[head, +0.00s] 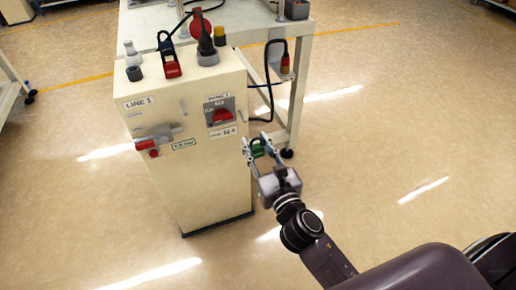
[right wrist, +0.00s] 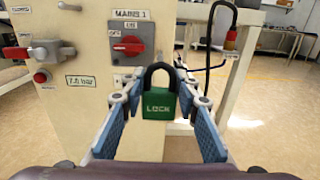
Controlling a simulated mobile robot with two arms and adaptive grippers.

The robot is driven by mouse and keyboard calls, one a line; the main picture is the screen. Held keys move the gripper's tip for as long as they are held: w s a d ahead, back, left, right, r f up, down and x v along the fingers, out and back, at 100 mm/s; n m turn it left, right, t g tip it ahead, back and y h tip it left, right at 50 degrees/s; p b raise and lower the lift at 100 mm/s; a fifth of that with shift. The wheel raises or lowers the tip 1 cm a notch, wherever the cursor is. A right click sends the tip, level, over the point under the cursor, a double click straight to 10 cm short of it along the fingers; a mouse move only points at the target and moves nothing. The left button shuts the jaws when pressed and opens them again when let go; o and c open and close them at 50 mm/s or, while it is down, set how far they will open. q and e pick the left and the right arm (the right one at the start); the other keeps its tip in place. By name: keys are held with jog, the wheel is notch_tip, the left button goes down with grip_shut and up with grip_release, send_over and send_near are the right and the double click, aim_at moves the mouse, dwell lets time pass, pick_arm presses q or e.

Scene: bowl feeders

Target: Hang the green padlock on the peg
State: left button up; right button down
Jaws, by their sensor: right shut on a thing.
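The green padlock (head: 257,151) is between the fingers of my right gripper (head: 261,146), beside the right side of the cream cabinet. In the right wrist view, the padlock (right wrist: 159,106) is upright with its dark shackle up and the word LOCK facing the camera. The right gripper (right wrist: 158,96) is shut on its body. The shackle looks closed. Behind it is the cabinet front with a red rotary switch (right wrist: 129,45) labelled MAINS 1. My left gripper is not in view.
A white table (head: 325,25) with a hanging cable stands behind. The floor to the right is clear.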

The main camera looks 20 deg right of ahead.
aim_at(240, 115)
jog(key=shift+w+a, duration=0.1)
jog(key=shift+w, duration=1.9)
jog(key=shift+w+a+p, duration=0.1)
jog(key=shift+w+p, duration=0.4)
jog(key=shift+w, duration=2.8)
dwell(0.6)
jog(key=shift+f, duration=0.25)
dwell(0.8)
jog(key=c, duration=1.4)
grip_release()
jog(key=shift+o, duration=0.2)
jog(key=shift+o, duration=1)
jog(key=shift+s, duration=0.1)
